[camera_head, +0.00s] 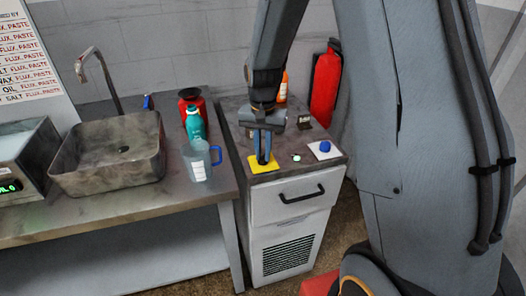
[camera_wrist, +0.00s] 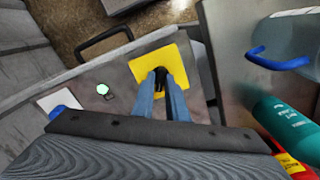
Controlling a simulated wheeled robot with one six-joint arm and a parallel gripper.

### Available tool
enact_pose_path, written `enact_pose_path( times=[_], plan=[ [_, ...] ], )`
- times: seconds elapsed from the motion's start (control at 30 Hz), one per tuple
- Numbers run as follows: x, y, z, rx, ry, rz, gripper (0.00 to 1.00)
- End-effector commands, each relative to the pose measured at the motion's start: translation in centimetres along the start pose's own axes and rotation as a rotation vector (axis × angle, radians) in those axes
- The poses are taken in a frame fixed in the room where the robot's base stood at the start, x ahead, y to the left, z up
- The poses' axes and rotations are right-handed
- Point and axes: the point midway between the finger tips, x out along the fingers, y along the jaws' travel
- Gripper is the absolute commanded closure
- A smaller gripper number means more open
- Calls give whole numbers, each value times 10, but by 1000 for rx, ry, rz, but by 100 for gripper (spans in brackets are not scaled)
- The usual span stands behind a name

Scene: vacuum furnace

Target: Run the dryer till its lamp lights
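The dryer appears to be the grey cabinet (camera_head: 279,208) with a drawer, a black handle and a louvred front. On its top are a yellow plate (camera_head: 253,167), a small round lamp (camera_head: 296,158) and a blue knob (camera_head: 325,146) on a white plate. The lamp looks pale mint green and bright; it also shows in the wrist view (camera_wrist: 102,89). My gripper (camera_head: 262,160) points down over the yellow plate, its blue fingers close together. In the wrist view, a dark piece sits at the fingertips (camera_wrist: 163,77); I cannot tell whether it is a control or fingertip pads, or whether the tips touch the plate.
Left of the cabinet, a bench holds a clear jug (camera_head: 198,164) with a blue handle, a teal bottle (camera_head: 194,124), a red container (camera_head: 188,95) and a sink (camera_head: 108,155). Behind stand an orange bottle (camera_head: 283,88) and a red extinguisher (camera_head: 325,88).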

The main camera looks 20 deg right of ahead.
Motion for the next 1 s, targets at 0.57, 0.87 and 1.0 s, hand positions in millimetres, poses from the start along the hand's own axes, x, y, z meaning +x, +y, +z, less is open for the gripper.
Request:
enact_pose_path(
  times=[0.57, 0.87, 1.0],
  plan=[
    [-1, 0, 0, -82, 0, 0, 100],
    [-1, 0, 0, -316, 0, 0, 100],
    [-1, 0, 0, -450, 0, 0, 100]
  ],
)
